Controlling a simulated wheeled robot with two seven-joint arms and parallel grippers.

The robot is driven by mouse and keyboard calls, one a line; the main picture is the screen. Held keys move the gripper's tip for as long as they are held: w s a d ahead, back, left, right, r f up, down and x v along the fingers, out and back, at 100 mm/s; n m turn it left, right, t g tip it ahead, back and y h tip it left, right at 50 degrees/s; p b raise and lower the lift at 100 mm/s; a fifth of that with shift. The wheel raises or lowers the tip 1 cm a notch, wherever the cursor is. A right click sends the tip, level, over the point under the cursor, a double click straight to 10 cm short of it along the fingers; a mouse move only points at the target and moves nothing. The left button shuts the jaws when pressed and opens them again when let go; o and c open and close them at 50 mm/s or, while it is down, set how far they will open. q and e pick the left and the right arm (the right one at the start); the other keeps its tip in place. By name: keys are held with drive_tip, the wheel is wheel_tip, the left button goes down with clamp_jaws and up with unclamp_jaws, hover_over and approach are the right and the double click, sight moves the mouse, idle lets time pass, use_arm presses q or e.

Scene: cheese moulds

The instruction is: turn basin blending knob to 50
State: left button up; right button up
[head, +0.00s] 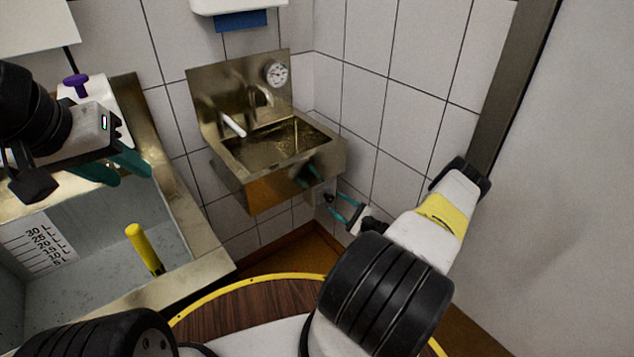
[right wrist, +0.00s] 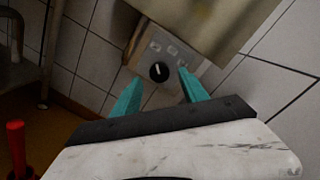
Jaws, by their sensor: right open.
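The blending knob (right wrist: 158,72) is a round black knob with a white pointer line, on a grey control panel (right wrist: 172,48) with small markings too blurred to read. The panel is under the metal wash basin (head: 262,185). My right gripper (right wrist: 160,79) is open. In the right wrist view its teal fingers lie on either side of the knob, with visible gaps; contact is not evident. In the head view the right gripper (head: 331,194) is below the basin's right front corner. My left gripper (head: 133,178) is above the grey vat at left, fingers apart and empty.
The grey vat (head: 182,225) with a volume scale and a yellow-handled tool (head: 143,248) stands at left. A round dial (head: 276,74) is on the basin's backsplash. Tiled walls close in behind and right of the basin. A red-topped post (right wrist: 16,145) shows at lower left.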

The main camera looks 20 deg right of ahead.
sight(328, 197)
drive_tip(key=shift+x, duration=1.5)
clamp_jaws()
